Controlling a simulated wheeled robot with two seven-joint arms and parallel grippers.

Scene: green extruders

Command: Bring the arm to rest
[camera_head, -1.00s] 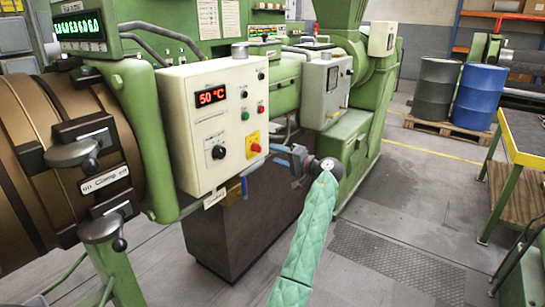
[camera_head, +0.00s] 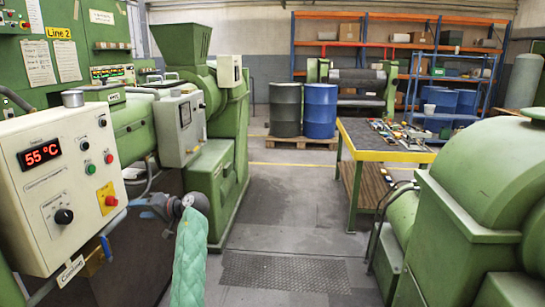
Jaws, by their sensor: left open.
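My left arm, in a green quilted sleeve (camera_head: 190,262), reaches up from the bottom of the head view. Its left gripper (camera_head: 136,206) is open and points left, beside the lower right edge of the white control box (camera_head: 62,178). No object shows between its fingers. I cannot tell whether the fingers touch the box. The box has a red display (camera_head: 40,153) reading 55 °C, a black knob (camera_head: 64,216) and a red button on a yellow plate (camera_head: 109,200). My right gripper is not in view.
Green extruder machinery (camera_head: 212,170) stands behind the arm. A workbench with a yellow edge (camera_head: 388,155) holds tools. A black drum (camera_head: 285,108) and a blue drum (camera_head: 320,110) stand on a pallet. A large green machine (camera_head: 480,200) fills the right. The floor (camera_head: 290,215) between is clear.

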